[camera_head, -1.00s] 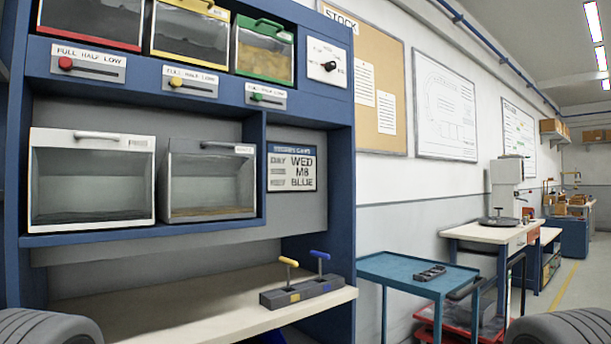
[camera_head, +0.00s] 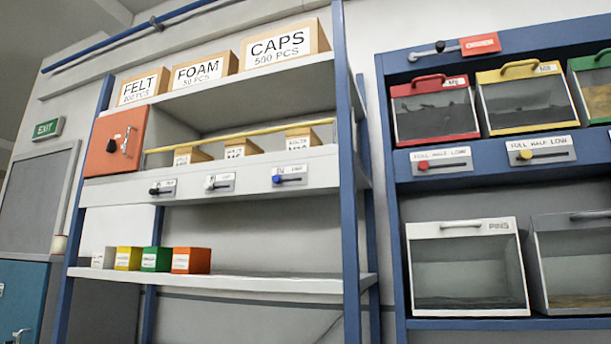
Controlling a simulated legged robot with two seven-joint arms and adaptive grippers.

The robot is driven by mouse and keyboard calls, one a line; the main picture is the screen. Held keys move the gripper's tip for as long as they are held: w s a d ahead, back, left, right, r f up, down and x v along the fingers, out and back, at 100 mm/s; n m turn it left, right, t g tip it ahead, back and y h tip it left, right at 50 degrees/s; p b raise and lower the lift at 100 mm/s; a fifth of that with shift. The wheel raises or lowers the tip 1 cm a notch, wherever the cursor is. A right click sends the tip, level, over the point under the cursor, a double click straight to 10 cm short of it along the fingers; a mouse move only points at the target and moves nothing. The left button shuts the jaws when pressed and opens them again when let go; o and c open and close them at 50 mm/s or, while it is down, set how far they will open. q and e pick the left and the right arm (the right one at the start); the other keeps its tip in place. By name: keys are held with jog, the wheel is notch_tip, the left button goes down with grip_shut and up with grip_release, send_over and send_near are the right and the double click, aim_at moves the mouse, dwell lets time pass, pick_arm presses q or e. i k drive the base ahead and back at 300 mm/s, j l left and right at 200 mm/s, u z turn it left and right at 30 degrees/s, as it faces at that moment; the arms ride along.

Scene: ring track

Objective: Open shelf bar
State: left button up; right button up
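A yellow shelf bar (camera_head: 240,136) runs across the front of the middle shelf of a blue-posted rack, in front of several small cardboard boxes (camera_head: 241,149). Its left end reaches toward an orange box (camera_head: 115,141) with a dark knob and a small lever, fixed at the shelf's left. The bar slopes slightly up to the right in the picture and spans the opening. Neither of my grippers shows in this view.
Large boxes marked FELT, FOAM and CAPS (camera_head: 285,44) stand on the top shelf. Small sliders (camera_head: 289,175) line the shelf front. Coloured bins (camera_head: 156,258) sit on the lower shelf (camera_head: 250,283). A blue cabinet (camera_head: 396,240) with clear-fronted bins stands at right.

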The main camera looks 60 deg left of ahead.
aim_at(323, 121)
jog(key=u, duration=1.45)
